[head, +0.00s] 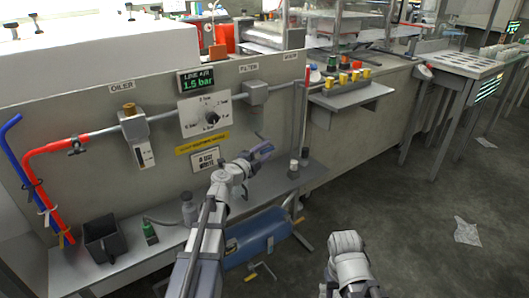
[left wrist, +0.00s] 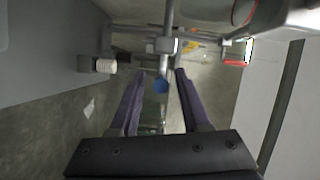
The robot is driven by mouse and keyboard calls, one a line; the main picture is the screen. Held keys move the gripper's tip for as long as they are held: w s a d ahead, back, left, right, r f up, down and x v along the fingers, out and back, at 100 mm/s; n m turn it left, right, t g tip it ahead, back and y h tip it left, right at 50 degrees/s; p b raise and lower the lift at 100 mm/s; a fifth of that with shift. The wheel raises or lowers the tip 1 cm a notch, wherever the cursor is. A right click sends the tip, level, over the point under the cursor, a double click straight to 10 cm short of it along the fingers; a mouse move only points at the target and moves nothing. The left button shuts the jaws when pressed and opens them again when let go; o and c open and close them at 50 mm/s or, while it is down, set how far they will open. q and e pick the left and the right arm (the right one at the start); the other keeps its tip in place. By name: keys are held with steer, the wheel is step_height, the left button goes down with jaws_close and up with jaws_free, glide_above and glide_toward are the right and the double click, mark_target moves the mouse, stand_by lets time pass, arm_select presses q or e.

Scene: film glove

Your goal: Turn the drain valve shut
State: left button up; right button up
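A sign that I read as a drain label (head: 290,56) sits at the top right of the grey panel. A thin vertical pipe (head: 304,100) runs down below it. A small fitting with a dark top (head: 293,169) stands near the pipe's foot; I cannot tell if it is the drain valve, or its handle position. My left gripper (head: 264,150) is in front of the panel, left of that pipe. In the left wrist view its purple fingers (left wrist: 157,92) are apart with nothing held. A pale ribbed knob (left wrist: 105,65) is left of them. My right arm is at bottom centre, its gripper out of sight.
A pressure dial (head: 210,117) and a display reading 1.5 bar (head: 197,80) are on the panel. A blue tank (head: 258,235) lies under the bench. A black bin (head: 104,240) stands at left. The floor at right is mostly open.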

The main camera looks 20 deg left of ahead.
mark_target(262, 153)
arm_select(q)
steer(key=shift+a, duration=0.1)
steer(key=v, duration=0.7)
steer(key=shift+s+r, duration=0.1)
steer(key=shift+s, duration=0.3)
